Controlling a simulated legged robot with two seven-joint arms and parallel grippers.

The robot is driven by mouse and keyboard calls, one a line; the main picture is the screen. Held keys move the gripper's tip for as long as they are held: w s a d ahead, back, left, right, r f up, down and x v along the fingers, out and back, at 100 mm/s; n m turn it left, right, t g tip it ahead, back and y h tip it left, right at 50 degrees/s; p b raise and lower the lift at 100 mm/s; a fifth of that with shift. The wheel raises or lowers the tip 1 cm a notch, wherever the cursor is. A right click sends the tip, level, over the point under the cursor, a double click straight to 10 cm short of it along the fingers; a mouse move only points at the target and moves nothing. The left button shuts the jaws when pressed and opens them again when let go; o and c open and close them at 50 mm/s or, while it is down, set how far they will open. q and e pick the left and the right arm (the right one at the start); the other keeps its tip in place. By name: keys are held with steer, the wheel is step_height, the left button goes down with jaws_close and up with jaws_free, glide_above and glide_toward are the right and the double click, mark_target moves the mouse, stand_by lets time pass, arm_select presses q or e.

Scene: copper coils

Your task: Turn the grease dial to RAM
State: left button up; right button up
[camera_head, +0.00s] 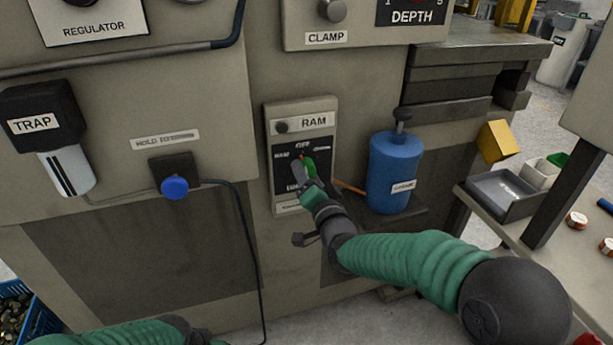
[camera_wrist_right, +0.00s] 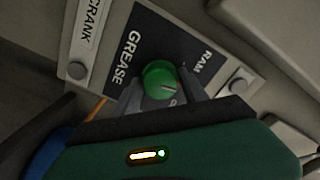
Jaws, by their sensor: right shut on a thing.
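The grease dial is a green round knob (camera_wrist_right: 160,78) on a dark plate marked GREASE in the right wrist view. In the head view the green knob (camera_head: 309,167) is partly hidden by my right gripper (camera_head: 303,171). The panel (camera_head: 328,107) has a RAM label at its top beside a small dark button. My right gripper, also in the wrist view (camera_wrist_right: 164,92), is shut on the knob with a finger on each side. The pointer's exact setting is too small to tell. In the head view, part of my left arm shows at the bottom left, but its gripper is not visible.
A blue canister (camera_head: 392,172) stands on a ledge right of the panel. A table with a grey tray (camera_head: 503,193) is at the right.

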steer(key=shift+d+f+n+b, duration=0.1)
steer(key=shift+n+b, duration=0.35)
steer(key=shift+n, duration=4.45)
steer(key=o, duration=1.4)
steer(key=shift+c, duration=0.2)
steer(key=shift+s, duration=0.15)
